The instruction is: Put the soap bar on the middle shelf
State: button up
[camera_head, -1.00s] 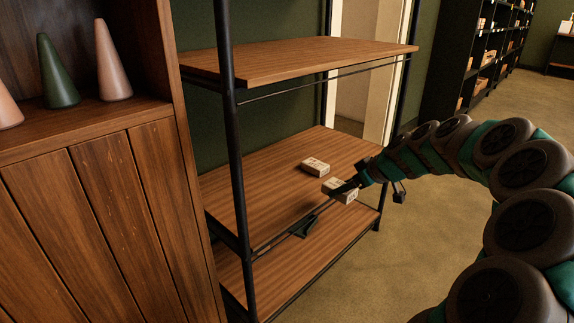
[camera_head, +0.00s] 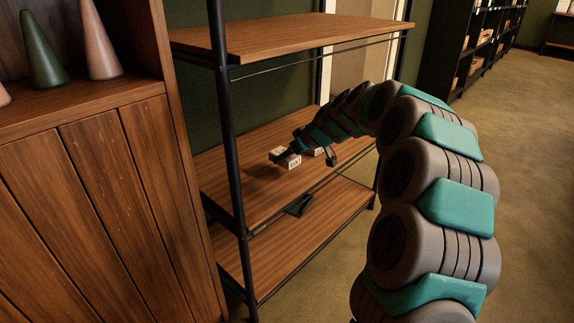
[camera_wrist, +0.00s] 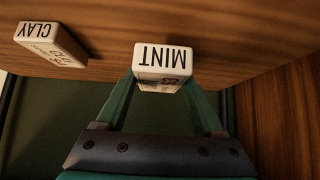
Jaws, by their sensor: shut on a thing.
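My gripper (camera_head: 283,157) is shut on a pale soap bar labelled MINT (camera_wrist: 160,62), which also shows in the head view (camera_head: 293,162). The bar sits between my two green fingers in the wrist view. It is over the middle shelf (camera_head: 240,190), inside the shelf's front edge. I cannot tell whether it touches the wood. A second pale bar, labelled CLAY (camera_wrist: 50,43), rests on the same shelf, apart from the held one; in the head view it is partly hidden by my arm (camera_head: 314,152).
The top shelf (camera_head: 290,38) is bare. A dark green object (camera_head: 299,206) is at the lower shelf (camera_head: 325,215). A black front post (camera_head: 230,140) stands left of my gripper. A wooden cabinet (camera_head: 110,200) with cones is at the left.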

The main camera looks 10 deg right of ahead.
jog(key=shift+f, duration=1.8)
jog(key=shift+f+b, duration=0.15)
jog(key=shift+b, duration=0.25)
jog(key=o, duration=1.5)
